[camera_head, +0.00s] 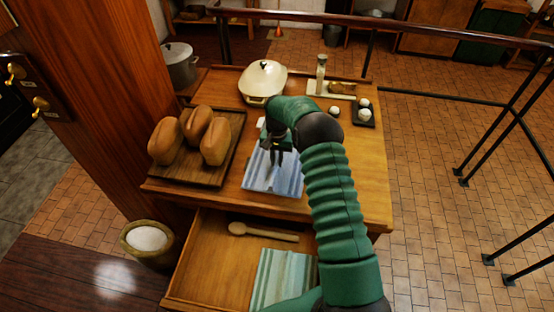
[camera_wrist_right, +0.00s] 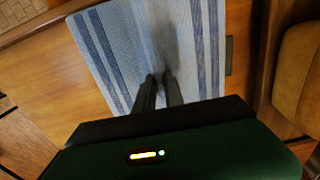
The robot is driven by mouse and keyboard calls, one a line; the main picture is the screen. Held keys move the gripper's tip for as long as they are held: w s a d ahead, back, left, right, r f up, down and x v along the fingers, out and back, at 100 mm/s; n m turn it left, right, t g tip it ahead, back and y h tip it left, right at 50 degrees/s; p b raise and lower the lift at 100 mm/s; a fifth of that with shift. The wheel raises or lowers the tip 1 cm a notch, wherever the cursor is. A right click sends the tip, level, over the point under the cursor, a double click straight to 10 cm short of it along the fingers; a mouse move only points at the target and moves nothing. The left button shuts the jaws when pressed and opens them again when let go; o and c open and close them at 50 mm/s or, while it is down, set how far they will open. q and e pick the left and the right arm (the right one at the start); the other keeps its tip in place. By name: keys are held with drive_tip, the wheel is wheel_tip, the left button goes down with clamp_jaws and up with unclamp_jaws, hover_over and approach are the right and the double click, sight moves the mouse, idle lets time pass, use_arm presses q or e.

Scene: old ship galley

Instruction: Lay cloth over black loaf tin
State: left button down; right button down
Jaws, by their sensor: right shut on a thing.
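A blue-and-white striped cloth (camera_head: 287,178) is at the front middle of the wooden table. It fills much of the right wrist view (camera_wrist_right: 115,45). My right gripper (camera_head: 274,160) reaches down over it; its fingers (camera_wrist_right: 160,80) are close together, shut on the cloth. The black loaf tin is not clearly visible; a small dark edge (camera_wrist_right: 229,55) shows beside the cloth in the wrist view, but I cannot tell what it belongs to. My arm hides the cloth's far side. My left gripper is not in view.
A wooden tray (camera_head: 188,174) with loaves stands left of the cloth. A cream lidded dish (camera_head: 262,80) and a small dark tray (camera_head: 366,119) with eggs are behind. The open drawer (camera_head: 205,265) below holds a wooden spoon (camera_head: 262,232) and a green striped cloth (camera_head: 283,278). The table's right front is clear.

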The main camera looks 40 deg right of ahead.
drive_tip(key=c, duration=1.3)
unclamp_jaws()
drive_tip(key=shift+a+r, duration=0.1)
drive_tip(key=shift+a, duration=0.1)
drive_tip(key=shift+c, duration=0.2)
drive_tip(key=shift+r, duration=0.2)
wheel_tip(320, 180, up, 8)
drive_tip(key=p, duration=0.5)
drive_tip(key=shift+f, duration=0.15)
drive_tip(key=shift+f, duration=0.1)
